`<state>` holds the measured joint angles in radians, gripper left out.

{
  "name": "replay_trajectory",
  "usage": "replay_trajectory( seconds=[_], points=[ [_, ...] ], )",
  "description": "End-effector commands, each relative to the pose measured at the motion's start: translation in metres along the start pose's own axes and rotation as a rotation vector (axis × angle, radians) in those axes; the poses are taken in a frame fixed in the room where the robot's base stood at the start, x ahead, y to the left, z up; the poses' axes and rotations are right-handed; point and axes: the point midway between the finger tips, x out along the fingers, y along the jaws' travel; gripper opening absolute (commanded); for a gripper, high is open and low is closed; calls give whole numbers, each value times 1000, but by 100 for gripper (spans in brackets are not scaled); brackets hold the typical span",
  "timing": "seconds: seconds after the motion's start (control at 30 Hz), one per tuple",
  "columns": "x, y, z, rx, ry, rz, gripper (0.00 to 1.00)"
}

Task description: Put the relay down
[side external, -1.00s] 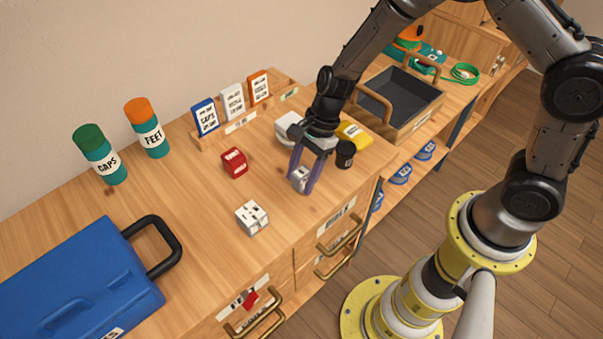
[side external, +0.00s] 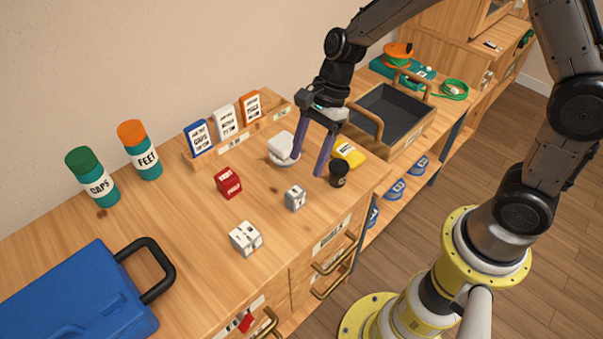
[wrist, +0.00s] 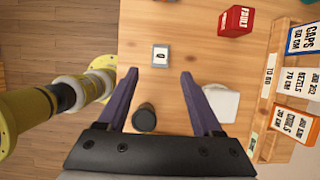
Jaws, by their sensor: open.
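The relay, a small grey block (side external: 295,197), sits on the wooden worktop near its front edge, between the red box and the black jar. In the wrist view the relay (wrist: 160,55) lies just beyond the fingertips, its pale top with a dark mark facing up. My gripper (side external: 308,165) is open and empty, its purple fingers apart above the worktop and behind the relay in the side view. The wrist view also shows the open fingers (wrist: 160,78), with nothing between them and clear of the relay.
A red box (side external: 229,183), a white slotted block (side external: 246,238), a black jar (side external: 339,174), a yellow item (side external: 347,153) and a white item (side external: 283,147) surround it. A blue case (side external: 75,295) is at left, a dark tray (side external: 390,112) at right. Bare wood lies around the relay.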

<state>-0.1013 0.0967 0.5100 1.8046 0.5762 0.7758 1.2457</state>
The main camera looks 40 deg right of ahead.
Motion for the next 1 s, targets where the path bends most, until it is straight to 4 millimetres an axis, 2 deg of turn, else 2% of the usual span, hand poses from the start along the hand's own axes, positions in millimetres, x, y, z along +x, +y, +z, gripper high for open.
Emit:
replay_trajectory(
  seconds=[0.13,0.37,0.43,0.5,0.57,0.67,0.8,0.9,1.0],
  points=[
    [-15,0,0,1,1,-2,67],
    [-21,1,0,-9,2,-3,67],
    [-29,4,0,-55,11,-15,67],
    [-47,12,1,-153,30,-41,67],
    [-68,24,0,-279,61,-70,67],
    [-107,54,-3,-550,143,-121,67],
    [-151,105,-15,-947,304,-162,67],
    [-171,139,-27,-1194,432,-160,67],
    [-181,166,-38,-1388,547,-137,67]
  ],
)
